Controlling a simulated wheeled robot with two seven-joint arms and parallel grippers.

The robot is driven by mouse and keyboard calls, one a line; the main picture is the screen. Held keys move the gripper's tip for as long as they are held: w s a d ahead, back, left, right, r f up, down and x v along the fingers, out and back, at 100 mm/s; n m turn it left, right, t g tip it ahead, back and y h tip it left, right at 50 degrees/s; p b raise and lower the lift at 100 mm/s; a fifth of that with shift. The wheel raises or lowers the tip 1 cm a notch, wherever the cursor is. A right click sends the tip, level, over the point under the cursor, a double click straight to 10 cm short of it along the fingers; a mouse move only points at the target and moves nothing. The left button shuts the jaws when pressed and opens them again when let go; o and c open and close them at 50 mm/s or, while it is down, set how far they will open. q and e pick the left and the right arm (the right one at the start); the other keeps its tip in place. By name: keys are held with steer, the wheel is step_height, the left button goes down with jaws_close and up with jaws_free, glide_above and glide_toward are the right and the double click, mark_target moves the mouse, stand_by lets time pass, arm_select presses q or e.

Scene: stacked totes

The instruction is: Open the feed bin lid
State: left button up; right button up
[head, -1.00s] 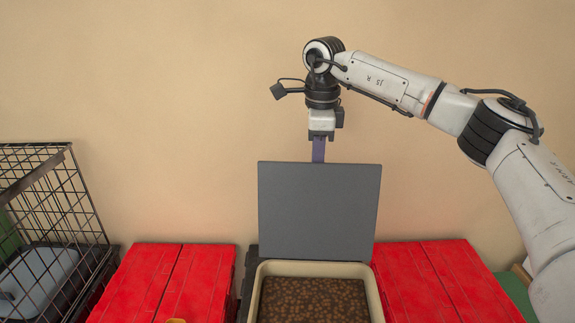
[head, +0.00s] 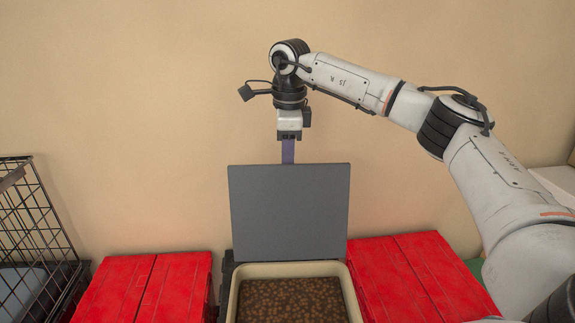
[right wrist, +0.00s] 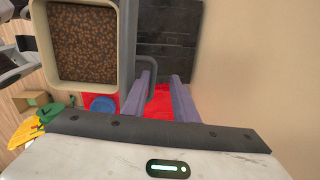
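The feed bin (head: 234,290) is a cream tub full of brown pellets, seen in the head view and in the right wrist view (right wrist: 122,60). Its grey lid (head: 289,212) stands upright at the back of the tub, so the bin is open. My right gripper (head: 288,151) points down behind the lid's top edge, its fingertips hidden there. My left gripper is not identifiable in either view.
Red crates stand left (head: 145,288) and right (head: 425,275) of the bin. A black wire cage (head: 35,235) is at the far left. The beige wall (head: 150,90) rises close behind. Yellow and green items (right wrist: 35,125) show in the right wrist view.

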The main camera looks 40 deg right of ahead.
steer(key=shift+s+d+f, duration=0.1)
steer(key=shift+d+f, duration=0.2)
steer(key=shift+f, duration=0.55)
step_height(320, 180, up, 12)
steer(key=shift+s+a, duration=0.25)
steer(key=shift+a, duration=0.2)
